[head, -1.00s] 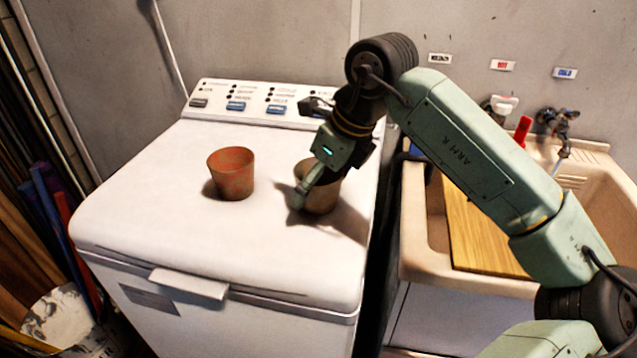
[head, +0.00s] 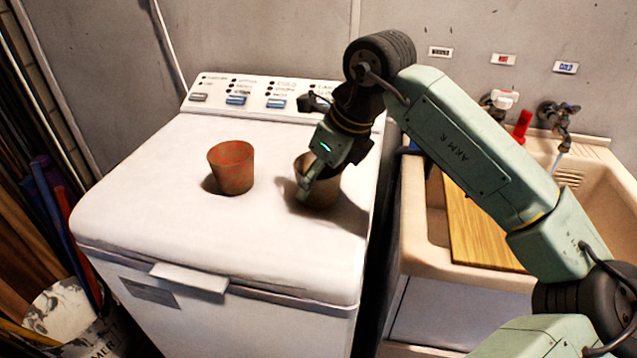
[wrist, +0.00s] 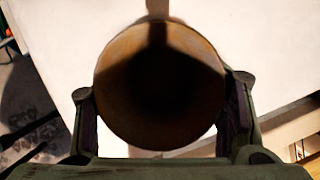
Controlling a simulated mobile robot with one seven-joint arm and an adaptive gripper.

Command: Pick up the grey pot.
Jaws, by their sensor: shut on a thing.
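The pot in my grasp (head: 325,196) is dull grey-brown and stands upright at the right side of the washing machine lid, partly hidden by my gripper (head: 315,186). In the wrist view the round dark mouth of this pot (wrist: 160,95) lies between my two fingers, one on each side. My gripper is shut on it from above. No clear gap shows between the pot and the lid. A second pot (head: 231,169), reddish terracotta, stands upright to the left, apart from my gripper.
The white washing machine (head: 160,225) has a raised control panel (head: 255,98) at the back. To the right is a beige sink (head: 425,225) with a wooden board (head: 475,230) across it and taps above. The lid's left and front parts are clear.

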